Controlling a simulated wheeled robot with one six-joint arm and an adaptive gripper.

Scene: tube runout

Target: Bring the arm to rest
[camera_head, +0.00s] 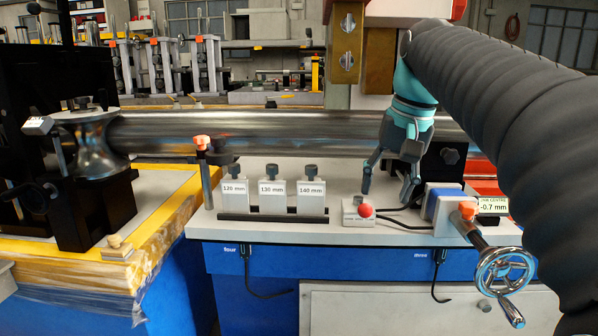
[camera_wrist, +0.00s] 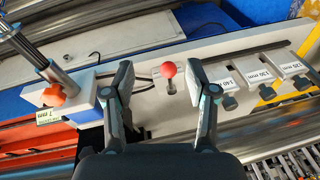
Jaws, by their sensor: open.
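My gripper (camera_head: 392,172) hangs above the grey worktop at the right of the head view, just over and behind a small white box with a red knob (camera_head: 366,211). Its two fingers are apart and nothing is between them. In the wrist view, my gripper (camera_wrist: 165,85) shows both fingers spread, with the red knob (camera_wrist: 169,69) seen beyond the gap between them. I cannot tell from these views whether a finger touches the box. My dark ribbed arm reaches in from the right.
A long steel tube (camera_head: 250,132) runs behind my gripper. An orange-topped post (camera_head: 203,165) stands left.

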